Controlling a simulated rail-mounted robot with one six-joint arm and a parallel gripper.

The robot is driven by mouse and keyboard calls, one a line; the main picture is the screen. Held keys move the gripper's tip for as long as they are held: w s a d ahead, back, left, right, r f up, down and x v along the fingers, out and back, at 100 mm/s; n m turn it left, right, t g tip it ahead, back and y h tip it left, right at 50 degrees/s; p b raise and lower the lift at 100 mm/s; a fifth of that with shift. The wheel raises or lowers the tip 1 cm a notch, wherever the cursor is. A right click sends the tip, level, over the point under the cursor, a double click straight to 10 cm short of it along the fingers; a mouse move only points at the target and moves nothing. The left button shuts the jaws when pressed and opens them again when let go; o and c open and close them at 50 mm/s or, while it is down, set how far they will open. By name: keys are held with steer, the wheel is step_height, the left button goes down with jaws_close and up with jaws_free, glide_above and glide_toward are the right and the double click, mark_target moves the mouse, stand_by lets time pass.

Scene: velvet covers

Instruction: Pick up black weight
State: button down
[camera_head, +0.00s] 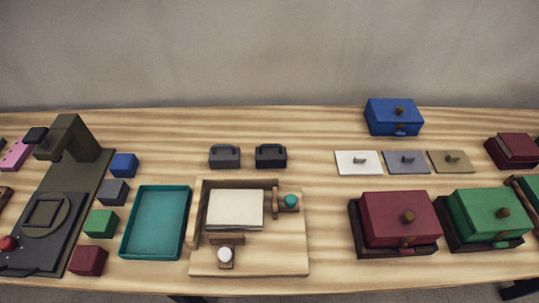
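The black weight (270,157) is a small dark block with a handle on top. It stands upright on the wooden table, behind the wooden fixture. A similar dark grey weight (225,157) stands just to its left, with a small gap between them. Nothing touches or covers the black weight. My gripper is not in view.
The wooden fixture (291,255) with a cream pad (235,209) and teal tray (126,245) lie in front. Several coloured cubes and a dark machine (78,143) stand left. Lidded red (385,229), green (475,226) and blue boxes (384,121) stand right. Table is clear behind the weights.

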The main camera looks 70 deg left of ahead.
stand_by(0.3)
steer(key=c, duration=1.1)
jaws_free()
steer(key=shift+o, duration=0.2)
